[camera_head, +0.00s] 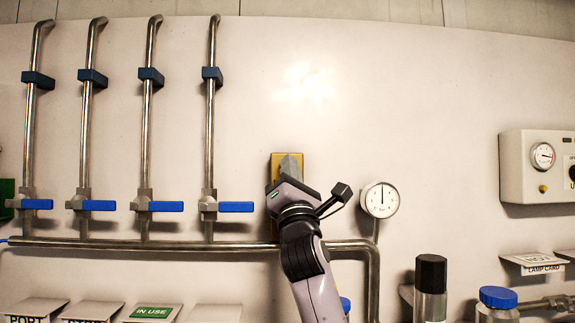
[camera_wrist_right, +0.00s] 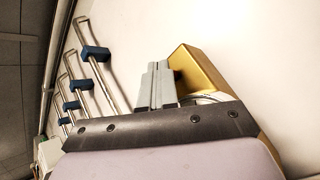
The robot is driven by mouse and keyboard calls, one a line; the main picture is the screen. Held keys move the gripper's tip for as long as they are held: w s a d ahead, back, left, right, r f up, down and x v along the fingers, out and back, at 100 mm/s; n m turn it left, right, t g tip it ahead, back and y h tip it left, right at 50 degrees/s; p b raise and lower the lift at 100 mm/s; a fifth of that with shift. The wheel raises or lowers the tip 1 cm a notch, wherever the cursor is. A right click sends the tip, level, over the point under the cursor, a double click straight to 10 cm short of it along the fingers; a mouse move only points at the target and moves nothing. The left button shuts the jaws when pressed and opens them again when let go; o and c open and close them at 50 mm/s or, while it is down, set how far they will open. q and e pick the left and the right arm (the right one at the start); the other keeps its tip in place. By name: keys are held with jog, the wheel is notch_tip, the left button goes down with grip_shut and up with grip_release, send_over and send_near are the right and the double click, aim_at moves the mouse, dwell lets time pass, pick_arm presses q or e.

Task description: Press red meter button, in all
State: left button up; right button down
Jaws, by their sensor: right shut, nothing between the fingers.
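No red button shows in either view. A gold box (camera_head: 276,163) is mounted on the pale wall panel, left of a round white gauge; it also shows in the wrist view (camera_wrist_right: 203,72). My right gripper (camera_head: 291,164) is in front of this box and covers much of its face. In the wrist view its grey fingers (camera_wrist_right: 155,84) are together and empty, beside the gold box. I cannot tell whether the fingertips touch it. A pale round part shows behind my gripper's edge in the wrist view, mostly hidden. My left gripper is not in view.
Several steel pipes with blue-handled valves (camera_head: 236,207) stand on the left. The round gauge (camera_head: 380,200) is close to the right of my wrist. A cream meter box (camera_head: 522,180) is at the far right. Bottles (camera_head: 431,274) stand below.

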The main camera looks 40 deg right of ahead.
jog(key=shift+s, duration=0.1)
jog(key=shift+s+a+f, duration=0.1)
jog(key=shift+s+a, duration=0.45)
jog(key=s+a+p, duration=0.1)
jog(key=s, duration=0.1)
jog(key=s+a, duration=0.2)
jog(key=shift+a+p, duration=0.1)
jog(key=shift+p, duration=0.3)
jog(key=shift+w, duration=0.1)
dwell(0.9)
